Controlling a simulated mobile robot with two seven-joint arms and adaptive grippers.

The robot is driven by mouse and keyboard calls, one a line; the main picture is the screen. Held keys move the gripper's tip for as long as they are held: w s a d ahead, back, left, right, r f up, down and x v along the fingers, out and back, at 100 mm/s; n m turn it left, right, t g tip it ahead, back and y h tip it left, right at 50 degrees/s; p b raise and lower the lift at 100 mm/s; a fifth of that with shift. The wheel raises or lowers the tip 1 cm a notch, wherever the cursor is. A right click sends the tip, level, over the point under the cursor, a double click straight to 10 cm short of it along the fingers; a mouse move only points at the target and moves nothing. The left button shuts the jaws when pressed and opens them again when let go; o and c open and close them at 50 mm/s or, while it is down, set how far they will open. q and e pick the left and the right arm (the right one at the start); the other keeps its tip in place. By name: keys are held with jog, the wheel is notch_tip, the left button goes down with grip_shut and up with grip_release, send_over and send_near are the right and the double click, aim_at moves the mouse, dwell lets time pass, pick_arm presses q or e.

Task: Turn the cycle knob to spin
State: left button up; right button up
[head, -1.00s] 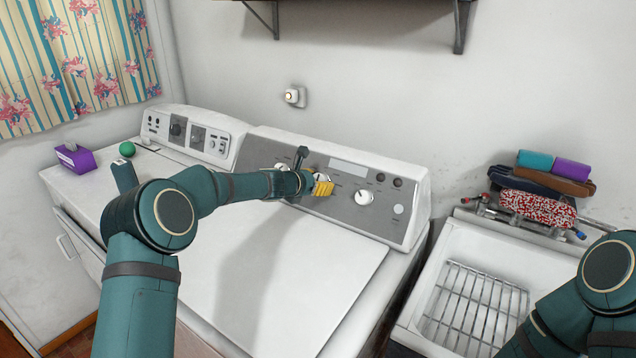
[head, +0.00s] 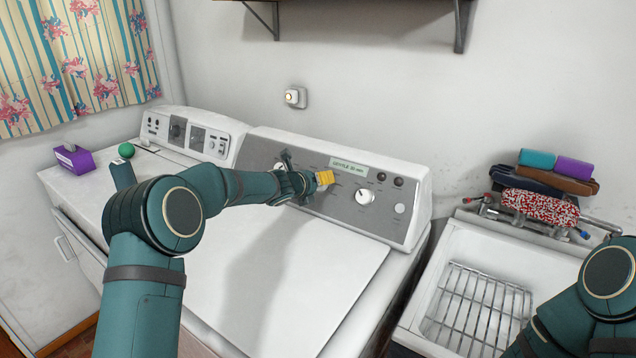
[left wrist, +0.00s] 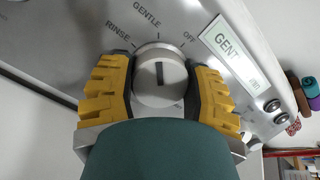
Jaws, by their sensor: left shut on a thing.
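The cycle knob (left wrist: 160,78) is a round silver-white dial with a dark pointer line, seen in the left wrist view. Its line points up toward the GENTLE label (left wrist: 147,14), with RINSE on the left and OFF on the right. My left gripper (left wrist: 160,90) is shut on the knob, a yellow finger on either side. In the head view the left gripper (head: 323,178) is at the washer's control panel (head: 340,205) and hides the knob. A lit display (head: 349,167) on the panel reads GENTLE. The SPIN label cannot be made out. My right gripper is out of view.
Another white knob (head: 364,197) stands on the panel to the right of the gripper. The washer lid (head: 300,260) is clear. A second machine (head: 187,135) is at left, with a purple box (head: 75,158) and green ball (head: 126,150) nearby. A sink (head: 480,265) is at right.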

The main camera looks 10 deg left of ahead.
pick_arm(q)
jog(key=n, duration=0.4)
jog(key=shift+y, duration=0.4)
jog(key=n, duration=0.4)
jog(key=shift+y, duration=0.4)
jog(key=n, duration=0.2)
jog(key=n+p, duration=0.1)
jog(key=n, duration=0.1)
jog(key=shift+n+g+y, duration=0.3)
jog(key=shift+f+n+g+p, duration=0.1)
jog(key=shift+n+g+p, duration=0.35)
jog(key=shift+n, duration=1.25)
jog(key=o, duration=1.2)
jog(key=shift+s, duration=0.15)
jog(key=v, duration=1.2)
jog(key=shift+d+f, duration=0.1)
jog(key=shift+f, duration=0.05)
